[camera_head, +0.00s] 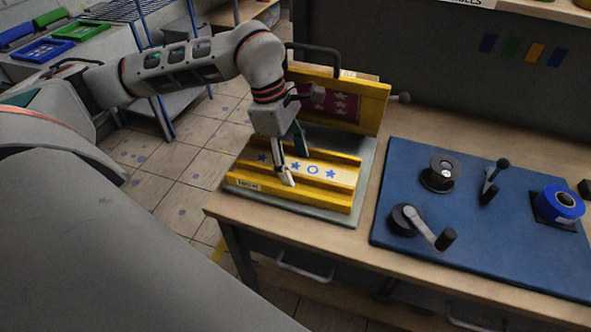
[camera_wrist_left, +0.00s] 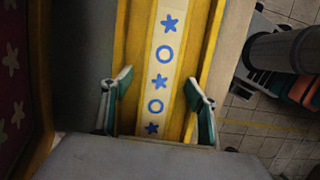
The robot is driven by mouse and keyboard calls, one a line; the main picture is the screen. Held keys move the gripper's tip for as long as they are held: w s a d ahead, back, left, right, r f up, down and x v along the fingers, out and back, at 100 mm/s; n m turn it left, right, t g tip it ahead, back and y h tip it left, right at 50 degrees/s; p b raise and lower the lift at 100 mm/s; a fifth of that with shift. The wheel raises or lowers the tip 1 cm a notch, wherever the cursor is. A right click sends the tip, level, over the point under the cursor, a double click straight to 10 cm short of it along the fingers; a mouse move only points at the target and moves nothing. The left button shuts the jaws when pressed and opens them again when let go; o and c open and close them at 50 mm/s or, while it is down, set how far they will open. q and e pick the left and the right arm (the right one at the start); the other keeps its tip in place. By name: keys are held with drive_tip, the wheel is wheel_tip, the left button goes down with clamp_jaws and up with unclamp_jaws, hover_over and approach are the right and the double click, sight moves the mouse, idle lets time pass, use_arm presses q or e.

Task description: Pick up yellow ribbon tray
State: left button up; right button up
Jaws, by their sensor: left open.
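The yellow ribbon tray (camera_head: 335,190) lies on a grey plate on the workbench. A pale ribbon strip (camera_head: 342,174) with blue stars and circles runs along its middle, between raised yellow ridges. My left gripper (camera_head: 294,163) points down over the left half of the tray, open. In the left wrist view the yellow ribbon tray (camera_wrist_left: 216,22) runs up the picture, and the open fingers of my left gripper (camera_wrist_left: 158,104) stand on either side of the strip. Nothing is between them except the view of the tray. I cannot tell whether the fingertips touch it. My right gripper is out of view.
A yellow frame (camera_head: 372,105) with a dark red starred panel stands upright behind the tray. A blue mat (camera_head: 420,165) to the right holds a black crank (camera_head: 425,226), a black spool, a lever and a blue tape roll (camera_head: 562,203). A shelf with coloured trays stands at left.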

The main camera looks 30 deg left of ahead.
use_arm(q)
drive_tip(key=c, duration=1.4)
drive_tip(key=shift+c, duration=0.2)
drive_tip(key=shift+r, duration=0.15)
